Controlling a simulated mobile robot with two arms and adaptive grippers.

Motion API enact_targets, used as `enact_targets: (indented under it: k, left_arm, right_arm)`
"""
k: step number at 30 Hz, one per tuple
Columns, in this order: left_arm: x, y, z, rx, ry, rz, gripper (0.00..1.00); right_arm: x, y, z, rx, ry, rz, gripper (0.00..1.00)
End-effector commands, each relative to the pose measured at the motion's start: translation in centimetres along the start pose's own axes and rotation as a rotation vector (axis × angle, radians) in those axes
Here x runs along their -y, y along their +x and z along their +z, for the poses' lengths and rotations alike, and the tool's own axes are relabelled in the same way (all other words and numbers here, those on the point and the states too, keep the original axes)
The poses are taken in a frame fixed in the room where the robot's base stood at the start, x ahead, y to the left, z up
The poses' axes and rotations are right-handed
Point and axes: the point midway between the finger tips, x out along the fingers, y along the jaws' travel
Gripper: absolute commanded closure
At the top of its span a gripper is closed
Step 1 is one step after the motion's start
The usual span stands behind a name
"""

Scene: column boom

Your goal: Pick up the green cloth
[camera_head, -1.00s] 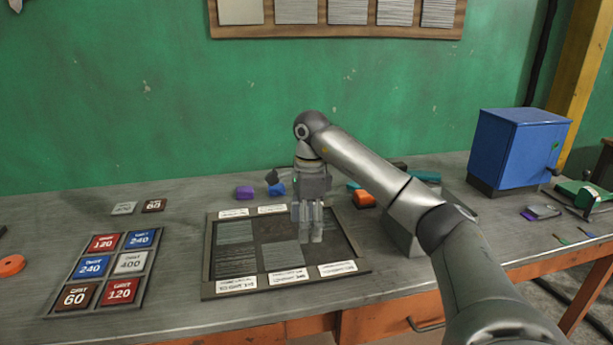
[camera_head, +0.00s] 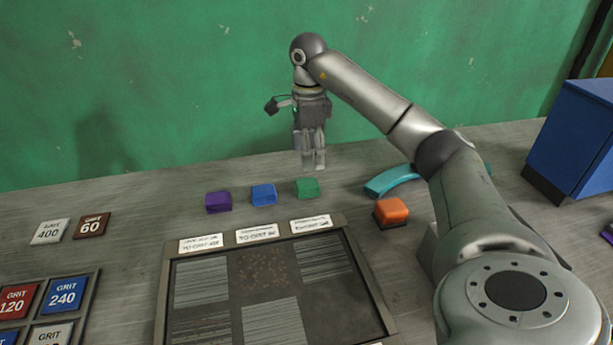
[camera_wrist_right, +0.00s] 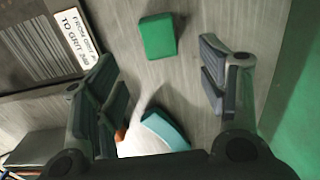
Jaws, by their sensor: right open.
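The green cloth (camera_head: 307,188) is a small folded block on the grey bench, behind the framed panel and right of a blue one. My right gripper (camera_head: 313,168) hangs fingers down above and just behind it, apart from it. In the right wrist view the cloth (camera_wrist_right: 158,36) lies beyond and between the spread fingers of the right gripper (camera_wrist_right: 160,90), which hold nothing. My left gripper is in neither view.
A blue cloth (camera_head: 264,194) and a purple cloth (camera_head: 218,202) lie to the left. An orange block (camera_head: 391,212) and a teal curved piece (camera_head: 390,180) lie to the right. The framed panel (camera_head: 178,290) is in front; the green wall (camera_head: 180,80) stands behind.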

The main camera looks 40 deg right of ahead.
Motion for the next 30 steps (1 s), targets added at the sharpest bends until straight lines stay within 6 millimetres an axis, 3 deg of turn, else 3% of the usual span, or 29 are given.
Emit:
enact_targets:
  k: [3,9,13,21,30]
  left_arm:
    - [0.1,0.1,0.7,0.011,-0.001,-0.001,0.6]
    - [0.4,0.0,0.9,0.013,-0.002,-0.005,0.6]
    - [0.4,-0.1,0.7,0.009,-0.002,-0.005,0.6]
    - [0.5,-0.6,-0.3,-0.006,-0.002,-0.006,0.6]
    - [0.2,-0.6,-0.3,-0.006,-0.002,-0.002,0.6]
  right_arm:
    - [-0.1,2.2,-0.1,-0.003,-0.001,0.004,0.34]
    - [0.0,4.4,0.0,-0.002,0.0,0.002,0.34]
    - [0.0,5.3,0.0,-0.001,0.0,0.003,0.34]
    - [0.2,9.2,0.1,-0.001,-0.001,0.004,0.34]
    - [0.2,9.8,0.1,0.0,-0.001,0.0,0.34]
